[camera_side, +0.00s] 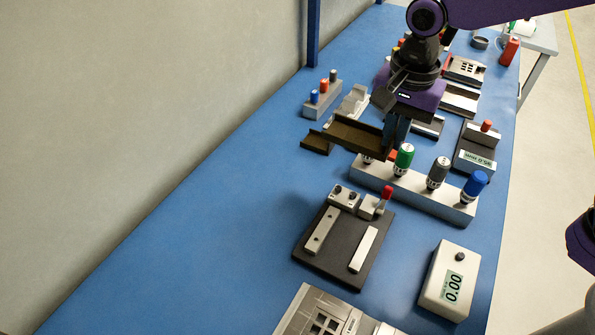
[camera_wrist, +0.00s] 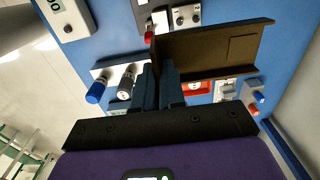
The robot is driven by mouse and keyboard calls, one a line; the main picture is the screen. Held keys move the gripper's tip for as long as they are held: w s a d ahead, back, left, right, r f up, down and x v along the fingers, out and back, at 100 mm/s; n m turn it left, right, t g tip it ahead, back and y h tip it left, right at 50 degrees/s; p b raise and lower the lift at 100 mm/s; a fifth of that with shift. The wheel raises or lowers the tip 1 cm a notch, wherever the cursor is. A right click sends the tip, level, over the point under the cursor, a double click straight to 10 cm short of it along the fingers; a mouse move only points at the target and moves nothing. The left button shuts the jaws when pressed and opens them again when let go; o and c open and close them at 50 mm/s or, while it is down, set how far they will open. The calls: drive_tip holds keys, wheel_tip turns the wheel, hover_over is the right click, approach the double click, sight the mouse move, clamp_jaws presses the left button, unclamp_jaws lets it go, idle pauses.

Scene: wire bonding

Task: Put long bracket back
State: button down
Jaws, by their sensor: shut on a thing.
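The long bracket is a dark brown channel-shaped piece (camera_side: 356,134), held up above the blue table in the side view. My gripper (camera_side: 394,134) is shut on its right end, and the bracket reaches out to the left of the fingers. In the wrist view the long bracket (camera_wrist: 215,48) stretches right from my blue-grey fingers (camera_wrist: 158,80). A second dark brown piece (camera_side: 315,144) shows low behind the bracket's left end, partly hidden; I cannot tell whether it is a separate bracket or a holder.
A grey block with green, grey and blue capped markers (camera_side: 420,191) stands just below and in front of the gripper. A dark fixture plate (camera_side: 342,247) and a meter box (camera_side: 449,281) are nearer. A small peg block (camera_side: 322,99) stands behind. The left table (camera_side: 215,235) is clear.

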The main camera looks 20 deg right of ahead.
wheel_tip(320, 180, down, 5)
hover_over(320, 180)
drive_tip(key=f, duration=1)
drive_tip(key=shift+s+d, duration=0.2)
drive_tip(key=shift+s, duration=0.15)
drive_tip(key=shift+w+a+f, duration=0.2)
drive_tip(key=shift+w+f, duration=0.1)
drive_tip(key=shift+f, duration=1.65)
drive_tip(key=shift+f, duration=0.15)
drive_tip(key=c, duration=1.2)
unclamp_jaws()
